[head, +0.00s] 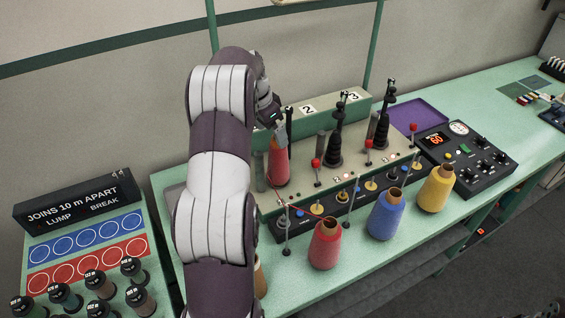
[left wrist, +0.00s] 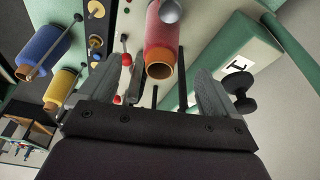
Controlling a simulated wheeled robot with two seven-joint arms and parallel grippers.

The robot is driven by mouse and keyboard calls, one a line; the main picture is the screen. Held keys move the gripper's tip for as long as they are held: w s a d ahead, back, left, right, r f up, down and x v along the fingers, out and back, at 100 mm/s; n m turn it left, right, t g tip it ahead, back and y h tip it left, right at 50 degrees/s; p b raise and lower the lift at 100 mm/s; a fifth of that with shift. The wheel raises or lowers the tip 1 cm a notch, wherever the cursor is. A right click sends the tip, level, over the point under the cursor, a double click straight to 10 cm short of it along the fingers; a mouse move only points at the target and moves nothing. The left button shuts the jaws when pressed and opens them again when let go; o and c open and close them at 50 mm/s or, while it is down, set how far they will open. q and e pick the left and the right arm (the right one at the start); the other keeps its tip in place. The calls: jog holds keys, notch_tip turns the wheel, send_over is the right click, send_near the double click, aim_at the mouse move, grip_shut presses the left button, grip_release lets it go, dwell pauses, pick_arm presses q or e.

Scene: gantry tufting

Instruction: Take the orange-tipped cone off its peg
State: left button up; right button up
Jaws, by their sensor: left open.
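A red cone with an orange tip (head: 279,167) stands upright at the left station of the machine, its top partly hidden by my gripper. It also shows in the left wrist view (left wrist: 160,38), its orange tube end facing the camera. My left gripper (head: 277,128) is at the top of this cone, coming from above and behind. In the left wrist view my left gripper (left wrist: 163,78) is open, with one finger to each side of the tube end and visible gaps between. The peg inside the cone is hidden. My right gripper is not in view.
Red (head: 325,246), blue (head: 386,214) and yellow (head: 436,189) cones stand along the front edge. Black tensioner posts (head: 335,140) and thin red-knobbed rods rise right of the gripper. A green block with number plates (head: 308,109) is close behind. A control box (head: 466,158) sits right.

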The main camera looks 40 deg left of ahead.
aim_at(278, 159)
pick_arm(q)
jog(key=shift+d+f+p, duration=0.1)
jog(key=shift+f+p, duration=0.5)
jog(key=shift+p, duration=0.15)
jog(key=p+x, duration=0.1)
jog(key=x, duration=0.2)
jog(key=w+p+x, duration=0.1)
jog(key=p+x, duration=0.1)
jog(key=x, duration=0.1)
jog(key=shift+w+f, duration=0.2)
jog(key=shift+w, duration=0.05)
jog(key=shift+s+f, duration=0.1)
jog(key=shift+f, duration=0.05)
jog(key=c, duration=1.4)
jog(key=shift+o, duration=0.2)
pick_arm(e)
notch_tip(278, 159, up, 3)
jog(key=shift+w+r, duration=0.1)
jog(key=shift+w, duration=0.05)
